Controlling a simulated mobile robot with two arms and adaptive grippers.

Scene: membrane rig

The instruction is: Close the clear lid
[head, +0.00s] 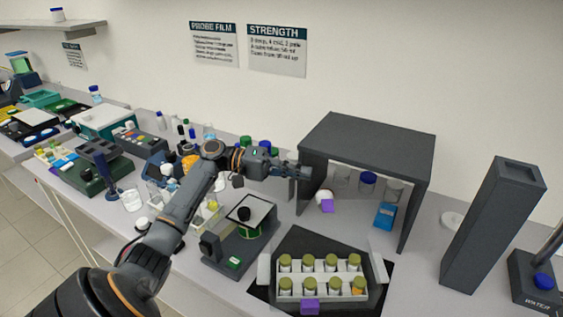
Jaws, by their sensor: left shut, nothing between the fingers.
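A dark device (228,256) stands on the bench at the centre, with a green ring-shaped part on it. Over the ring is a pale, see-through square pane with a dark edge, which looks like the clear lid (259,213); a black knob shows at it. I cannot tell whether it is fully down. My left gripper (307,173) is shut and empty. It points right, above and behind the device, near the left side of the dark shelf box. My left arm passes left of the device and hides part of the bench. My right gripper is out of view.
A dark open-fronted box (368,136) stands behind right, with jars and a blue item inside. In front is a tray of several olive-capped vials (322,277). A tall dark column (493,225) stands at the right. Bottles and instruments crowd the left.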

